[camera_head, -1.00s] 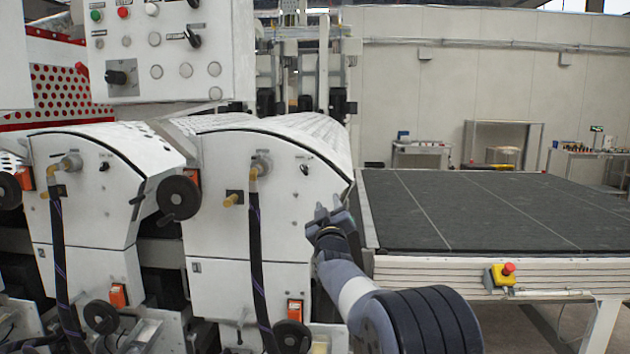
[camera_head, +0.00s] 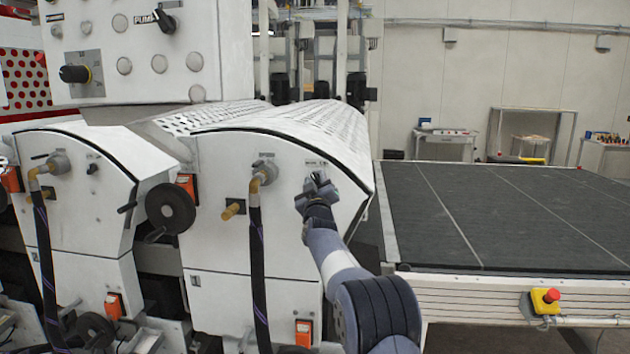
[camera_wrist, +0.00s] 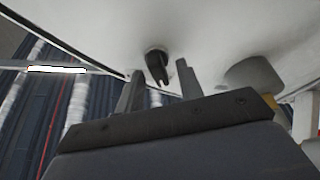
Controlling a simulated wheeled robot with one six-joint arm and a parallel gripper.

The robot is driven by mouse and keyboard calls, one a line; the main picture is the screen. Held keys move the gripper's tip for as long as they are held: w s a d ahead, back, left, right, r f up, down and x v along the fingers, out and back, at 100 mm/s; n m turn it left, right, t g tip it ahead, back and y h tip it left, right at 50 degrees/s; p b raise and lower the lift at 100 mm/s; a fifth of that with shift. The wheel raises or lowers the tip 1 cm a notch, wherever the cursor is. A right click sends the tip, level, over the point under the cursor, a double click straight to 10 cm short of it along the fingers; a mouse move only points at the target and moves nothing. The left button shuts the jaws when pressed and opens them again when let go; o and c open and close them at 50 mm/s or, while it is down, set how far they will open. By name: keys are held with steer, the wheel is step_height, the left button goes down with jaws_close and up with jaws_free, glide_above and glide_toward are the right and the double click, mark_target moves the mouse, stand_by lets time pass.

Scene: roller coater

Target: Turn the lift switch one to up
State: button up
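A small black rotary switch (camera_wrist: 157,66) sits on a white panel in the wrist view. I take it for lift switch one. My gripper (camera_wrist: 159,72) is open, one finger on each side of the switch in the picture. I cannot tell whether the fingers touch it. In the head view my gripper (camera_head: 318,182) is at the upper right of the right white roller unit (camera_head: 218,275) and hides that switch. A similar black switch (camera_head: 92,168) shows on the left roller unit.
A hose with a brass elbow (camera_head: 256,230) hangs left of my arm. A black handwheel (camera_head: 170,208) sits between the units. A control box (camera_head: 215,30) overhangs at upper left. A dark conveyor table (camera_head: 520,215) with a red emergency stop (camera_head: 551,295) lies right.

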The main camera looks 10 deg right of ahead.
steer(key=shift+c, duration=0.4)
jaws_close()
steer(key=shift+m, duration=0.5)
steer(key=m+h+p, duration=0.1)
steer(key=m+h, duration=0.1)
steer(key=m, duration=0.2)
steer(key=m+h+p, duration=0.2)
steer(key=m+h, duration=0.1)
steer(key=m, duration=0.2)
steer(key=shift+a+g, duration=0.1)
steer(key=shift+g, duration=0.2)
steer(key=m+g+h+p, duration=0.1)
steer(key=m, duration=0.2)
steer(key=m+h+p, duration=0.2)
steer(key=m, duration=0.2)
steer(key=shift+g, duration=0.4)
steer(key=shift+m+h, duration=0.3)
steer(key=shift+m, duration=0.1)
steer(key=shift+o, duration=0.4)
jaws_free()
steer(key=shift+f, duration=0.1)
